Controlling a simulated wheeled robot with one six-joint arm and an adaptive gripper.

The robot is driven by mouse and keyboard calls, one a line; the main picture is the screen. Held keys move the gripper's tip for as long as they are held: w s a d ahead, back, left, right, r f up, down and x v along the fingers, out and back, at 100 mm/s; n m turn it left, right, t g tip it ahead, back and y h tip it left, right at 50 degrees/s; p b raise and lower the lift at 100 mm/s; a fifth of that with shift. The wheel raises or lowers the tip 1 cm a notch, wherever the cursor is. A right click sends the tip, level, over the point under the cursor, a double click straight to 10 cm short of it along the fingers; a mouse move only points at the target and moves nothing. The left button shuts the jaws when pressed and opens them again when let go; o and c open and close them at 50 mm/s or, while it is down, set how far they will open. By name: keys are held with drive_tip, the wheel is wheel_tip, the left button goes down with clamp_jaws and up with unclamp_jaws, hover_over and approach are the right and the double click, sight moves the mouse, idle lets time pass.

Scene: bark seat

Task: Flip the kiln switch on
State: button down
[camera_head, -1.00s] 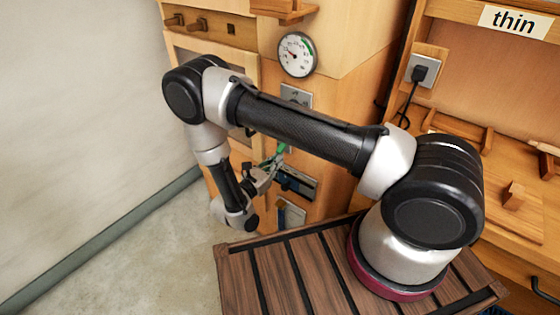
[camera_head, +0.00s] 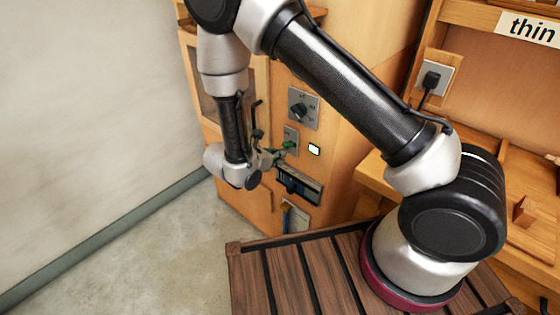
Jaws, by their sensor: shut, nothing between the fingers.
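The kiln's wooden front (camera_head: 340,120) stands in the middle of the view. A small grey switch plate (camera_head: 291,132) sits on it below a rotary knob (camera_head: 299,110) on a grey plate. My gripper (camera_head: 287,146) is shut and empty, with its green fingertips in front of the lower part of the switch plate. The fingertips hide part of the plate, and I cannot tell whether they touch it or which way the switch lies. A small lamp (camera_head: 314,150) to the right of the plate shows bright white with a green edge.
A dark slotted panel (camera_head: 299,186) lies below the switch, with another grey plate (camera_head: 295,217) under it. A wooden bench with a plug socket (camera_head: 433,78) and a "thin" sign (camera_head: 527,27) stands at the right. The floor at left (camera_head: 140,240) is clear.

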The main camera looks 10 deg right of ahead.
idle(0.3)
drive_tip(key=shift+r, duration=0.75)
drive_tip(key=shift+f, duration=0.1)
drive_tip(key=v, duration=0.9)
drive_tip(key=shift+s+a+f, duration=0.25)
drive_tip(key=shift+a+f, duration=0.05)
drive_tip(key=shift+a, duration=0.05)
